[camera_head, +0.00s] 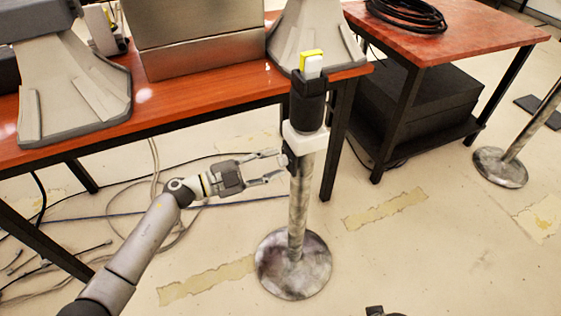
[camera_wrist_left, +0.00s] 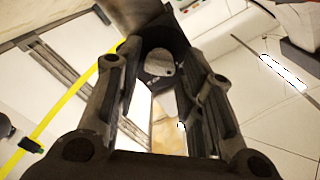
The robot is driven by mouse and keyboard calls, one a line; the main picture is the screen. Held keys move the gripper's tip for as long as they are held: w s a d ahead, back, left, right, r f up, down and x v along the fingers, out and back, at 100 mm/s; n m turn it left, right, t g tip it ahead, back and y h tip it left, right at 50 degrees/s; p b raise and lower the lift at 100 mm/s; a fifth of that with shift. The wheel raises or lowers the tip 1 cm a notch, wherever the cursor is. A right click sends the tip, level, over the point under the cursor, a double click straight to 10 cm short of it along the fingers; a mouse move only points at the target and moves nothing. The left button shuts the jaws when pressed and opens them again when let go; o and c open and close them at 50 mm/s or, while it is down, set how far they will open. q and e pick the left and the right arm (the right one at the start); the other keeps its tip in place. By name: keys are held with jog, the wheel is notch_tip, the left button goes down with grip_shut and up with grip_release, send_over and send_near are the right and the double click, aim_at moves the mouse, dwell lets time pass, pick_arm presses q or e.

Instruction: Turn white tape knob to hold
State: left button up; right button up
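A metal stanchion post (camera_head: 300,205) stands upright on a round base, with a black upper part and a white collar (camera_head: 305,138) around it. A small dark knob-like piece (camera_head: 285,160) sits on the collar's left side; its setting cannot be read. My left gripper (camera_head: 279,165) is open, pointing right at the post just below the collar, its fingertips close to this piece; contact cannot be told. In the left wrist view, the fingers (camera_wrist_left: 157,105) are spread, with a grey rounded shape (camera_wrist_left: 160,62) in a dark surround beyond them.
A red-topped table (camera_head: 200,98) with grey stands and a metal box (camera_head: 200,50) is behind the post. A second table (camera_head: 470,35) with coiled black cable is at the back right. Loose cables (camera_head: 50,245) lie on the floor at left. The floor right of the post is mostly clear.

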aim_at(281, 162)
pick_arm(q)
jog(key=x, duration=0.2)
jog(key=shift+w+d, duration=0.2)
jog(key=shift+d, duration=0.25)
pick_arm(e)
jog(key=shift+w+r, duration=0.15)
jog(key=shift+r, duration=0.4)
pick_arm(q)
jog(key=shift+c, duration=0.3)
jog(key=c, duration=0.7)
